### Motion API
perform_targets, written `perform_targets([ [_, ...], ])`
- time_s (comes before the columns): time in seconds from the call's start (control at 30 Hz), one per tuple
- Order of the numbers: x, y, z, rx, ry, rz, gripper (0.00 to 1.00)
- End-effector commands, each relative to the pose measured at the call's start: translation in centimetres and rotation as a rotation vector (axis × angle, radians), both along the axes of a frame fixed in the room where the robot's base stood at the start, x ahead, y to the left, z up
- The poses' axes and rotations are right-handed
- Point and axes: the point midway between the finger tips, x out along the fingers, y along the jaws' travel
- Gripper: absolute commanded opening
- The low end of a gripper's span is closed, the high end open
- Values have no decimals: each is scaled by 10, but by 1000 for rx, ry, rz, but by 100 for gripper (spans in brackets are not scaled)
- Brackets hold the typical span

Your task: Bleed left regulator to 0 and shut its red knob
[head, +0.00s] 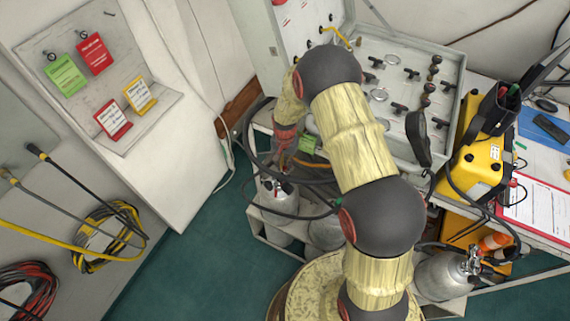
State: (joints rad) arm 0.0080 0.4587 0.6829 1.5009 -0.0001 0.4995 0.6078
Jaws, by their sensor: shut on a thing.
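My gripper (284,158) points down at the end of my bent arm, left of the open panel case and above a silver cylinder (268,190). It is shut on a small part at the cylinder's top fittings, which I take to be on the left regulator. The fingers are small and dark here, so the exact part held is unclear. Small red and dark fittings (283,187) show at the cylinder's neck. The regulator's gauge reading and its red knob cannot be made out. A green tag (308,145) is beside the gripper.
The open grey case (455,95) with several black valves and gauges stands behind my arm. Black hoses loop around the cylinders. A yellow case (482,155) and papers lie at right. A wall board with tags (66,75) is at left. Green floor is clear at lower left.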

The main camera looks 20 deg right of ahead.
Motion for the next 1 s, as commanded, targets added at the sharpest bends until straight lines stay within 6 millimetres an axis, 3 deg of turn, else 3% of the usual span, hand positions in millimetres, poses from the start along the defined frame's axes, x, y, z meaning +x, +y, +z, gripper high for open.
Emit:
perform_targets([
  [0.5, 0, 1, 0, 1, 0, -455, 0],
  [1.0, 1, 1, 0, 0, 0, -663, 0],
])
